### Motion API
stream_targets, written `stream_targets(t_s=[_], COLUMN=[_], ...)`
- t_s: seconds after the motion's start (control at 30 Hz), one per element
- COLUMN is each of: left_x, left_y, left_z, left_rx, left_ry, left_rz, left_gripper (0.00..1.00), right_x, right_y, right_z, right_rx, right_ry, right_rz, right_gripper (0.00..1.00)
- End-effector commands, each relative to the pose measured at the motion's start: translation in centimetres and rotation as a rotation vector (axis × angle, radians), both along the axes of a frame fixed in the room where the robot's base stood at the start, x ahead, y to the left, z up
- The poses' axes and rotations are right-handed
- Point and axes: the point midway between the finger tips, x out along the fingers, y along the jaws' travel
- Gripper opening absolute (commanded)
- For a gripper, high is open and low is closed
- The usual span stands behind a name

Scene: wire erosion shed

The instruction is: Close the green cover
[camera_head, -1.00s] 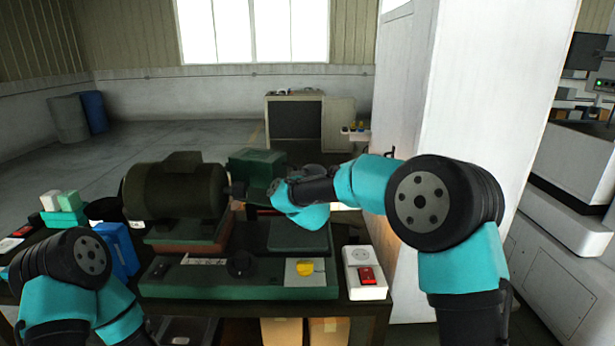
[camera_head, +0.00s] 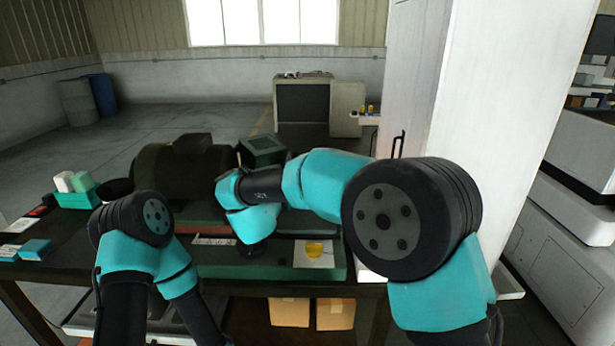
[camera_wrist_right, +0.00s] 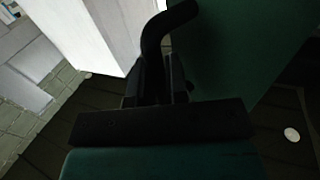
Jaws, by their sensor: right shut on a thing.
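A dark green panel (camera_wrist_right: 235,50), which looks like the cover, fills the upper right of the right wrist view. My right gripper (camera_wrist_right: 158,80) is shut on a black bent handle (camera_wrist_right: 165,30) beside this panel. In the head view, my right arm reaches left over the bench and its wrist hides the gripper and handle. A dark green box (camera_head: 263,150) stands behind that wrist; I cannot tell whether it is part of the cover. My left arm is at the lower left of the head view, but its gripper is not in view.
A large dark motor-like cylinder (camera_head: 182,172) stands on the bench left of my right wrist. A white plate with a yellow knob (camera_head: 314,249) is near the front edge. A teal tray (camera_head: 77,196) sits at the far left. A white column (camera_head: 425,70) rises at the right.

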Motion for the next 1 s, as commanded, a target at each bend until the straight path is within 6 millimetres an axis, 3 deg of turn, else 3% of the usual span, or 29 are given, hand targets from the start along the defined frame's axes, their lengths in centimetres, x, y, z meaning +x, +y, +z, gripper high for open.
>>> stream_targets(t_s=[0.2,0.57,0.6,0.8,1.0], left_x=[0.00,0.00,0.00,0.00,0.00], left_y=[0.01,0.00,0.00,0.00,0.00], left_z=[0.00,0.00,0.00,0.00,0.00], left_rx=[0.000,0.000,0.000,0.000,0.000], left_ry=[0.000,0.000,0.000,0.000,0.000], left_rz=[0.000,0.000,0.000,0.000,0.000], left_gripper=[0.76,0.76,0.76,0.76,0.76], right_x=[-0.75,-0.77,-0.77,-0.76,-0.75], right_y=[1.03,1.11,1.11,1.10,1.09], right_z=[0.08,0.11,0.11,0.07,0.04], right_rx=[-0.001,0.000,0.000,0.000,0.001], right_ry=[-0.002,-0.003,-0.003,-0.002,-0.001], right_rz=[0.009,0.011,0.011,0.012,0.011], right_gripper=[0.00,0.00,0.18,0.37,0.39])
